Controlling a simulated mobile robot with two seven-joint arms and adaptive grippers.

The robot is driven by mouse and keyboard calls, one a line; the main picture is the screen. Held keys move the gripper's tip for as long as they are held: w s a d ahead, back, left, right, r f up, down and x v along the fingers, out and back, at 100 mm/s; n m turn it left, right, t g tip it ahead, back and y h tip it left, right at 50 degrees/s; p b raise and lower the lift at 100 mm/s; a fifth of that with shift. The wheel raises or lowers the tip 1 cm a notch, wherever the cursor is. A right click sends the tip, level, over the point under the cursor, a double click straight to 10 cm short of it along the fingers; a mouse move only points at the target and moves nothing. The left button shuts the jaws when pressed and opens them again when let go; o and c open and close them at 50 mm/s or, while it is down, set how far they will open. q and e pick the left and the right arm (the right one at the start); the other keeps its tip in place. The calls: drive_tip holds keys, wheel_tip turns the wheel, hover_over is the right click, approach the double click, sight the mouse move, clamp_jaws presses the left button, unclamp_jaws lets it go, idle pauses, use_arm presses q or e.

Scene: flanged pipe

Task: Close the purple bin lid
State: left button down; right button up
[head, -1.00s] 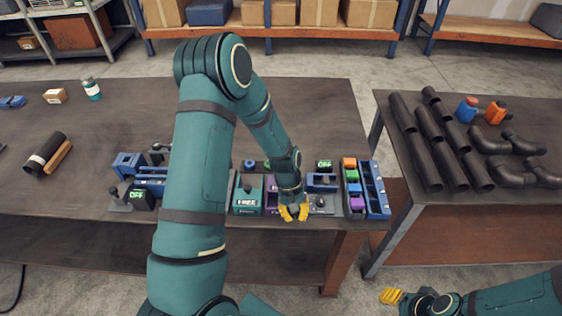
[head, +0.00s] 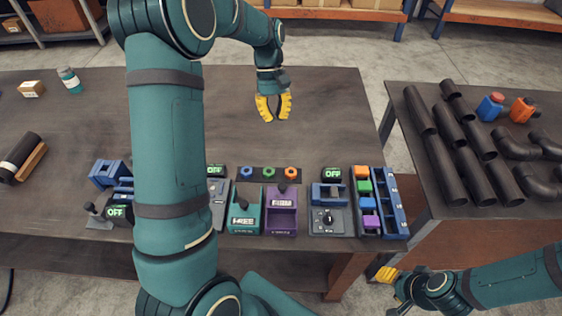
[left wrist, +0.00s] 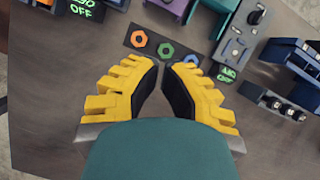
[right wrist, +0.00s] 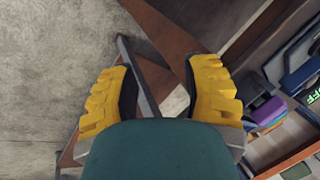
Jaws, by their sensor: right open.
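The purple bin (head: 281,218) stands near the front edge of the table, right of a green bin (head: 243,222) labelled FREE. Its labelled part with a dark knob (head: 283,187) is at the back of the bin; I cannot tell the lid's exact angle. Only a sliver of purple shows at the top of the left wrist view (left wrist: 168,8). My left gripper (head: 274,117) is above the table behind the bins, empty, its fingertips a narrow gap apart. My right gripper (right wrist: 155,75) is open and empty, low at the right, away from the bin.
A strip with blue, green and orange rings (head: 269,173) lies behind the bins. A switch box (head: 328,220) stands right of the purple bin, then a blue rack (head: 394,205) beside coloured blocks. The table behind is mostly clear. A second table holds black pipes (head: 442,160).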

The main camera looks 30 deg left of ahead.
sight(282, 195)
use_arm(q)
drive_tip(key=b+x, duration=0.2)
drive_tip(key=x, duration=0.3)
drive_tip(key=w+a+b+x, duration=0.1)
drive_tip(key=b+x, duration=0.1)
drive_tip(key=x, duration=0.3)
drive_tip(key=f+b+x, duration=0.1)
drive_tip(key=b+x, duration=0.1)
drive_tip(key=x, duration=0.3)
drive_tip(key=shift+w+a+f, duration=0.25)
drive_tip(key=shift+a+f, duration=0.05)
drive_tip(key=shift+s+d+f+b, duration=0.15)
drive_tip(key=shift+s+d+b, duration=0.15)
drive_tip(key=shift+s+d, duration=1.1)
drive_tip(key=shift+d, duration=0.15)
use_arm(e)
wheel_tip(282, 195, down, 9)
drive_tip(key=s, duration=0.1)
drive_tip(key=shift+s+a+f, duration=0.15)
drive_tip(key=shift+a, duration=0.1)
use_arm(q)
drive_tip(key=shift+s, duration=0.1)
